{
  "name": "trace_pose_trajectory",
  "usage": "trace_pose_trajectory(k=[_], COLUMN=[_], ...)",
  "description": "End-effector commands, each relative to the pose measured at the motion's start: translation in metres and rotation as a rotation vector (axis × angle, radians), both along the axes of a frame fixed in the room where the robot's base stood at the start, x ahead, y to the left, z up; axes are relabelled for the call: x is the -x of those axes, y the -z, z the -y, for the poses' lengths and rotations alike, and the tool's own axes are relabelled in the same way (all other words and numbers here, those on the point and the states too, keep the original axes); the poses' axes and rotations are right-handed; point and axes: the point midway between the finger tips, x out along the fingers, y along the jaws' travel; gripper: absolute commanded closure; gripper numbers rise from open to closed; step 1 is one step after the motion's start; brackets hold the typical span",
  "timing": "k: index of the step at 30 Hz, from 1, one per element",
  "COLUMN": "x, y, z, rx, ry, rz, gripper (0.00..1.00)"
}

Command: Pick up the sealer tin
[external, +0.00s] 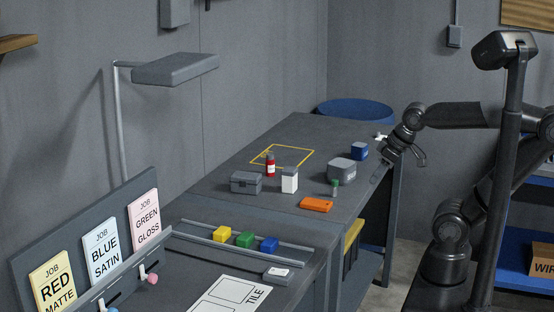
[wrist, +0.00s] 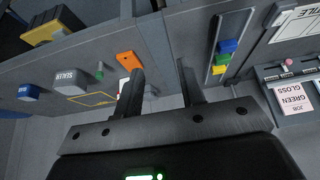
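The sealer tin (external: 341,171) is a squat grey tin with a rounded top, standing upright on the dark table right of centre. In the wrist view the tin (wrist: 70,85) lies to the left, with a SEALER label on it. My gripper (wrist: 160,68) is open, its two dark fingers apart with nothing between them. It is off to one side of the tin, not touching it. In the external view my arm's end is by the table's right edge, and its fingers are hard to make out.
A blue tin (external: 360,150) stands close behind the sealer tin. A small green-capped vial (external: 334,187) and an orange box (external: 316,204) are in front. A white bottle (external: 289,181), a red bottle (external: 270,165) and a grey case (external: 246,182) stand left. The yellow outlined area (external: 300,151) looks mostly clear.

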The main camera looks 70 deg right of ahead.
Motion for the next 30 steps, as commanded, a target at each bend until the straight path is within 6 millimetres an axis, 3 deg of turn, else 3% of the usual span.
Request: trace_pose_trajectory(k=[11,30], x=[0.0,0.0], y=[0.0,0.0], z=[0.0,0.0], rx=[0.0,0.0], ry=[0.0,0.0], rz=[0.0,0.0], gripper=[0.62,0.1])
